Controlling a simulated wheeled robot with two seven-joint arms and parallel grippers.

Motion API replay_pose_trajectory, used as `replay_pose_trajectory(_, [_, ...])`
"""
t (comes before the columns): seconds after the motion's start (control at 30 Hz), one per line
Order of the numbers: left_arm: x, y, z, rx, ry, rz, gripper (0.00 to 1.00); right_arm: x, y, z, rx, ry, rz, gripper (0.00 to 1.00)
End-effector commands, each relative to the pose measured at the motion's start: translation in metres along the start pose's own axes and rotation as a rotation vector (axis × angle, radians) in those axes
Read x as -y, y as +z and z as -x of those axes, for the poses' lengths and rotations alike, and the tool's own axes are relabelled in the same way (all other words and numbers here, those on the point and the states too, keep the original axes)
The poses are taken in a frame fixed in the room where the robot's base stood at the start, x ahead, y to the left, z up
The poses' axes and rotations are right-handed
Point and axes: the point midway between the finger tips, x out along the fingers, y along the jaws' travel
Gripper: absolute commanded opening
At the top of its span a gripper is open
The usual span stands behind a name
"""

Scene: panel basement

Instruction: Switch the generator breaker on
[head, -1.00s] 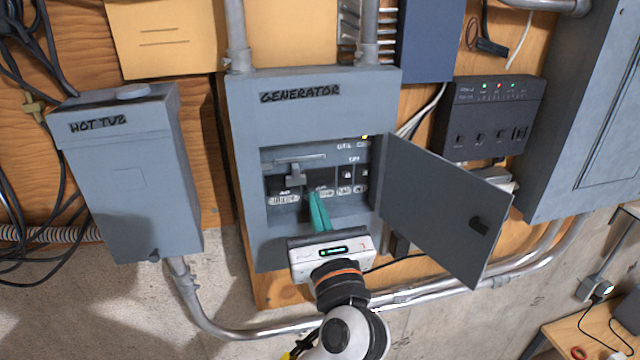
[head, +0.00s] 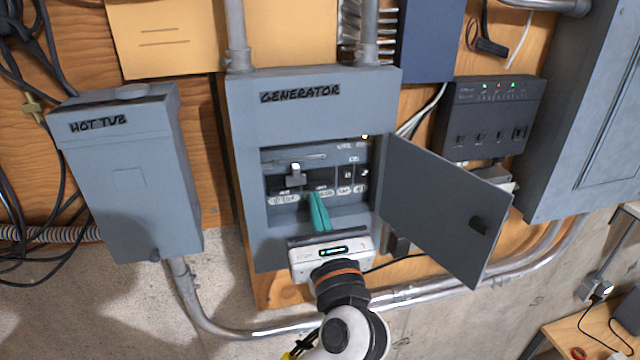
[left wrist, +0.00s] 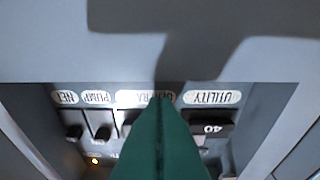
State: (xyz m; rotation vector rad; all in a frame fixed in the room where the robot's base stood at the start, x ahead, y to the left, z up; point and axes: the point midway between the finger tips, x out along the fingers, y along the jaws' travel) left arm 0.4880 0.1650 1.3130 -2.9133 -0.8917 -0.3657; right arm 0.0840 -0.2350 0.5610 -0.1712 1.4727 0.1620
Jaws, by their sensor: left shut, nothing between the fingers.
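The grey generator panel (head: 314,120) stands open in the middle of the head view. Inside is a row of breakers with white labels and a pale lever-like piece (head: 295,177) at the left. My left gripper (head: 314,198), with teal fingers, is shut and empty and points up into the opening from below. The generator breaker's position and any contact are hidden. My right gripper is not in view.
The panel's door (head: 440,205) is swung open to the right. A hot tub box (head: 125,180) is at left, and a black box with small lights (head: 492,115) at right. Metal conduit (head: 450,285) runs below. A yellowish light (head: 365,136) shows on the panel.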

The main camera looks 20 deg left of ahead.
Motion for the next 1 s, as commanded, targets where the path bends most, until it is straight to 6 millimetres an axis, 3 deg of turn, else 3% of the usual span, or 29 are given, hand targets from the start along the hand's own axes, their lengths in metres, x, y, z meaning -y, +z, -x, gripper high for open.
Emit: replay_pose_trajectory(1.0, [0.0,-0.009,-0.002,-0.002,0.0,0.001,0.0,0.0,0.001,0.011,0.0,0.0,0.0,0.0])
